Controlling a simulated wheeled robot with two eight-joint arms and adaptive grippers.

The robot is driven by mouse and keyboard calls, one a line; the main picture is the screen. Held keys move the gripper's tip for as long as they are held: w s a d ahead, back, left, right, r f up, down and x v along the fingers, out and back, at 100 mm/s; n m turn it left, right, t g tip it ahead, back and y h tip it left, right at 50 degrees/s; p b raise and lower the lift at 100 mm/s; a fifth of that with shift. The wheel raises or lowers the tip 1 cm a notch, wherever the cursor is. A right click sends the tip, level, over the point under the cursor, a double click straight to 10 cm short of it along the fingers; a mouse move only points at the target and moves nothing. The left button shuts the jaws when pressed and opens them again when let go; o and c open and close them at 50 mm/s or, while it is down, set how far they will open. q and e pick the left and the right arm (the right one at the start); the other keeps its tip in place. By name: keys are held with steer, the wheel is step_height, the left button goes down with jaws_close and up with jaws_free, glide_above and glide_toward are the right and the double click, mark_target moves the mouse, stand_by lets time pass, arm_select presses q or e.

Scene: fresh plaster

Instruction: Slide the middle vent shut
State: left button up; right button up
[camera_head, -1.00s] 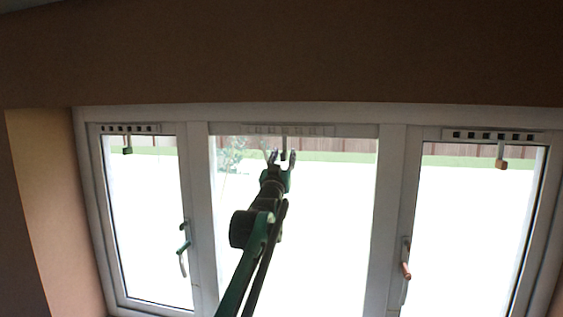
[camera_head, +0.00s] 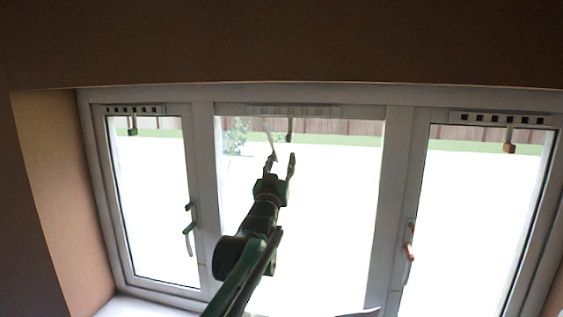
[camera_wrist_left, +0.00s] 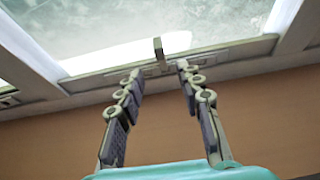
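The middle vent (camera_head: 293,111) is a pale strip along the top of the middle window frame. Its slots look light, with no dark openings that I can make out. Its tab (camera_head: 290,127) hangs down from it and also shows in the left wrist view (camera_wrist_left: 159,50). My left gripper (camera_head: 282,157) is open and empty, below the tab in the head view. In the left wrist view its two fingers (camera_wrist_left: 160,80) stand apart, with the tab just beyond the gap between their tips. My right gripper is in no view.
The left vent (camera_head: 133,109) and right vent (camera_head: 503,119) show dark slots, each with a hanging tab. Handles sit on the left casement (camera_head: 188,235) and right casement (camera_head: 408,245). A wall reveal (camera_head: 62,180) borders the window on the left.

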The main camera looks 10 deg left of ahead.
arm_select(q)
steer(key=s+f+g+b, duration=0.5)
steer(key=s+f+b, duration=0.8)
steer(key=f, duration=1.5)
steer(key=s+f+g+b, duration=0.5)
steer(key=s+f+b, duration=0.9)
steer(key=f, duration=1.5)
steer(key=s+f+g+b, duration=0.5)
steer(key=s+f+b, duration=0.9)
steer(key=f, duration=1.4)
steer(key=shift+s+a+f+b, duration=0.15)
steer(key=shift+a+f+b, duration=0.1)
steer(key=shift+b, duration=0.5)
